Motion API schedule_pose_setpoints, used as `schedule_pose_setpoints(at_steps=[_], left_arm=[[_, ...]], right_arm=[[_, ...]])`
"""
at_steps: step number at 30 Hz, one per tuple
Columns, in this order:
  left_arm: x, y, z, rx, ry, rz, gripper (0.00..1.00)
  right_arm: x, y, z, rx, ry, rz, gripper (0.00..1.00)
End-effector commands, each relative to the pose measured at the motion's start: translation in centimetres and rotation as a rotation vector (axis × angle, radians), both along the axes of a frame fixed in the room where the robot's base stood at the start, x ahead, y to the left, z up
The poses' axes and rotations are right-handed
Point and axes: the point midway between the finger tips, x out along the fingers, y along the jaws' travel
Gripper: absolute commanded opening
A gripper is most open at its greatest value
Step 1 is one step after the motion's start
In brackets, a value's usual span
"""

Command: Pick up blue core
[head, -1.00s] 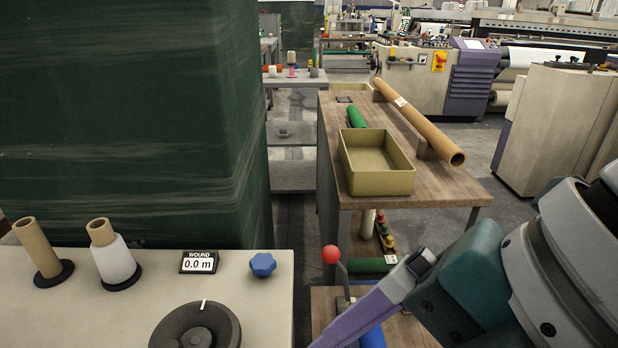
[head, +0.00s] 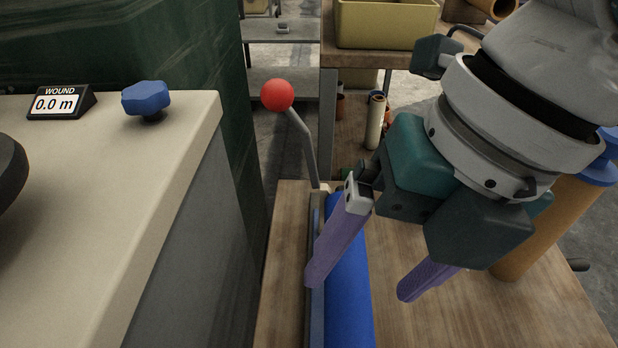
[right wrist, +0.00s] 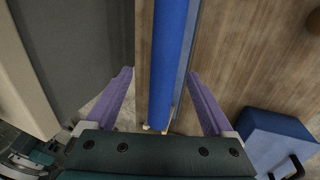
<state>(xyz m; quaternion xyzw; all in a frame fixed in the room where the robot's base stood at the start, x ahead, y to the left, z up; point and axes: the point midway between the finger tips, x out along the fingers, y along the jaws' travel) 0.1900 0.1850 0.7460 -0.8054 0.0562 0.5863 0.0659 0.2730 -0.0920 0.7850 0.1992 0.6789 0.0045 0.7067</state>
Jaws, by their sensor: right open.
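The blue core (head: 348,290) is a long blue cylinder lying on the wooden bench below my right gripper. It runs toward the lower edge of the head view, and my gripper partly covers its far end. In the right wrist view the blue core (right wrist: 170,60) runs lengthwise between the two purple fingers. My right gripper (head: 364,283) is open and empty, pointing down. In the right wrist view its fingertips (right wrist: 160,74) stand on either side of the core, apart from it. How high they are above it is hard to tell. My left gripper is not in view.
A lever with a red ball (head: 278,94) rises at the core's far end. A cream machine top (head: 140,190) with a blue knob (head: 146,98) stands left. A brown tube (head: 545,225) stands right. A blue box-like object (right wrist: 272,140) shows lower right in the wrist view.

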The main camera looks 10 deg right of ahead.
Motion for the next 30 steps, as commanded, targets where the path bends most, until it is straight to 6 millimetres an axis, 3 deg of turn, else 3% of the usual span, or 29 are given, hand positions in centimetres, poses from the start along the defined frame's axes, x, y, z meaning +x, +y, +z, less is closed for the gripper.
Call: schedule_pose_setpoints(at_steps=[9,17,30], left_arm=[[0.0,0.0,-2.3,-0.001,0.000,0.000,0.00],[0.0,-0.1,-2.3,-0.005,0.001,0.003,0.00],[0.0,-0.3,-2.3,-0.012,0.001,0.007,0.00]], right_arm=[[-0.3,0.7,-4.6,0.001,0.001,0.000,0.87],[-0.2,0.9,-5.0,-0.001,-0.002,0.000,0.87],[-0.2,0.8,-5.0,-0.001,-0.002,0.000,0.40]])
